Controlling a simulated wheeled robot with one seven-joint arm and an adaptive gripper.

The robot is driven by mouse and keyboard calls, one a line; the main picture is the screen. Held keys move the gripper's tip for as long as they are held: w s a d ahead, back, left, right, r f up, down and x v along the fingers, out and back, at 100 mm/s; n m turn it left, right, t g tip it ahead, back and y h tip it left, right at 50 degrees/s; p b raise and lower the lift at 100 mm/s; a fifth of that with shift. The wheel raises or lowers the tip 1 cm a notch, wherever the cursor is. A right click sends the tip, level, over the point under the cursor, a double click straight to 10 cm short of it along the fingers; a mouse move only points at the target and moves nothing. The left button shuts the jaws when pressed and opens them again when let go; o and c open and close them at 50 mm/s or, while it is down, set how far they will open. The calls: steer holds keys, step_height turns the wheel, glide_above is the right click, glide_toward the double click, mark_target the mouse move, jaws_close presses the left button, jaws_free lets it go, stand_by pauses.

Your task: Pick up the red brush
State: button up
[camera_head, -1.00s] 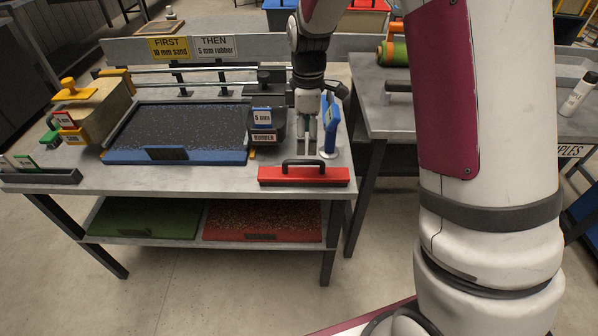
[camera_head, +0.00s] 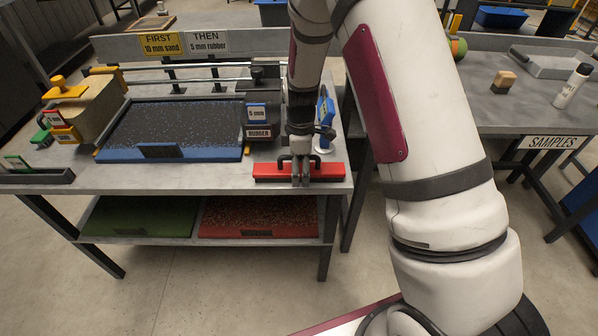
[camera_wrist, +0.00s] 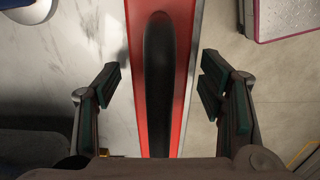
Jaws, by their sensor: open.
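The red brush (camera_head: 327,172) lies at the front right edge of the workbench, a long red block with a black arched handle. My gripper (camera_head: 301,180) is right over it in the head view and covers its middle. In the wrist view the red brush (camera_wrist: 184,60) runs up the picture with its black handle (camera_wrist: 159,85) in the centre. There my gripper (camera_wrist: 160,92) is open, one finger on each side of the handle and red block, with gaps at both sides. I cannot tell how far the fingertips are above the bench.
A blue-edged tray (camera_head: 200,153) with dark speckled fill lies left of the brush. A grey rubber bin (camera_head: 258,115) and a blue tool (camera_head: 325,110) stand just behind. The bench's front edge is close to the brush. The samples table (camera_head: 500,118) stands to the right.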

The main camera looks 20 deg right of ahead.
steer(key=shift+f, duration=0.45)
steer(key=c, duration=1.2)
steer(key=shift+r, duration=0.1)
steer(key=shift+c, duration=0.2)
